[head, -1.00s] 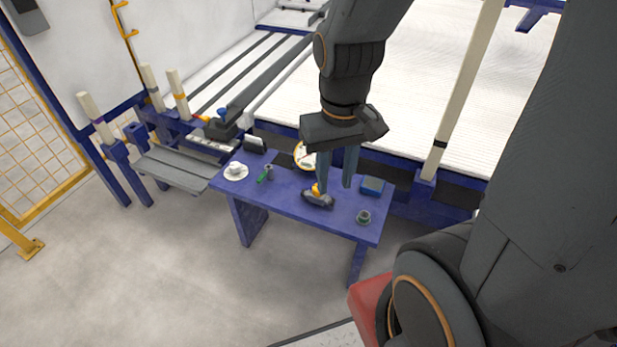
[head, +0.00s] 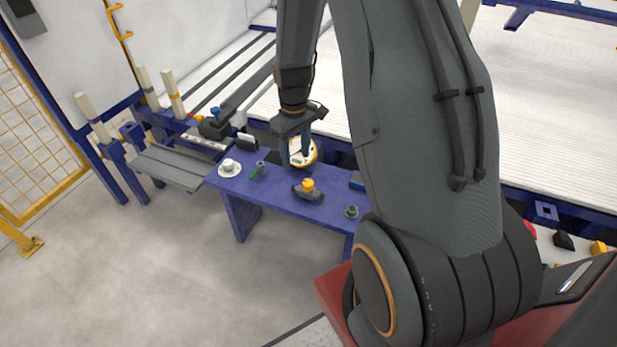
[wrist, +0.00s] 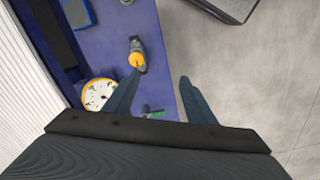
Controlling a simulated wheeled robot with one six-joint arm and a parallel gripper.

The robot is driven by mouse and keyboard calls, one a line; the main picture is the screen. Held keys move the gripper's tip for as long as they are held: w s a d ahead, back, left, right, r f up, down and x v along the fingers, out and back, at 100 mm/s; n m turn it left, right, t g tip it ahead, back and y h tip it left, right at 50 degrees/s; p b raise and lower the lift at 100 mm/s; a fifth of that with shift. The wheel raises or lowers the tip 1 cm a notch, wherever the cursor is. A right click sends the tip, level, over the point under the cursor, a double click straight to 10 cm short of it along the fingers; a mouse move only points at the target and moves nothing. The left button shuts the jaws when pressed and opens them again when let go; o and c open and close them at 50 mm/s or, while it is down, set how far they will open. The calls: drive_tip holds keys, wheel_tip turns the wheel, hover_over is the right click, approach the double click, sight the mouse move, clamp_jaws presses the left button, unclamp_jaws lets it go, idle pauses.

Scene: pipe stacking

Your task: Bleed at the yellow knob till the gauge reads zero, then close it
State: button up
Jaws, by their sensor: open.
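The yellow knob (head: 308,184) sits on a dark valve body (head: 309,194) near the front middle of the blue table. The knob also shows in the wrist view (wrist: 136,60), above and apart from the fingers. The round white gauge (wrist: 99,94) with a yellow rim stands behind the valve; in the head view the gauge (head: 307,152) is partly covered by my fingers. Its needle is too small to read surely. My gripper (head: 299,163) is open and empty, over the table in front of the gauge, to the back left of the knob. It also shows in the wrist view (wrist: 158,80).
Floor in front of the table is clear.

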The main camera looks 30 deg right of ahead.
drive_tip(key=n, duration=0.1)
approach(308, 182)
drive_tip(key=shift+a+f+p, duration=0.1)
drive_tip(key=shift+p, duration=0.25)
drive_tip(key=shift+f+p, duration=0.6)
drive_tip(key=shift+f, duration=3.35)
